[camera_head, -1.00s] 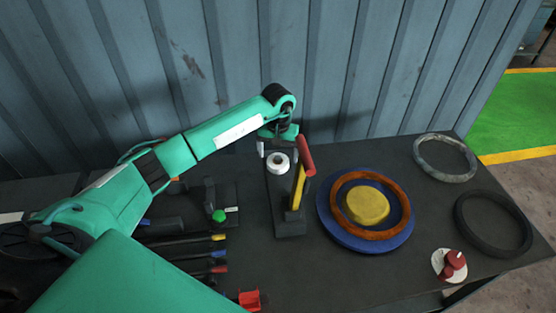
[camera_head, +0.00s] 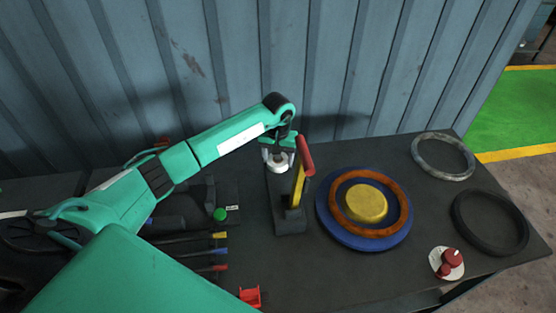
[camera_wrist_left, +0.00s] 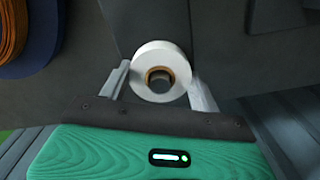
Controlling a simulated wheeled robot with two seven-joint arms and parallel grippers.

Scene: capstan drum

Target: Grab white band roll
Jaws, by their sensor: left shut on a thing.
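The white band roll (camera_head: 277,166) sits at the back of the dark bench, left of the red and yellow handles. In the left wrist view the white band roll (camera_wrist_left: 160,60) shows its round face and brown core. My left gripper (camera_head: 278,155) is over it from behind, and in the left wrist view my left gripper (camera_wrist_left: 160,80) has one finger on each side of the roll, shut on it. The gripper body hides part of the roll in the head view. My right gripper is not in view.
A dark stand (camera_head: 290,222) with a yellow handle (camera_head: 298,187) and red handle (camera_head: 305,155) is close to the right. A blue disc (camera_head: 330,225) with an orange ring (camera_head: 340,205) lies farther right. Several tools lie left, and a corrugated wall (camera_head: 330,60) rises behind.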

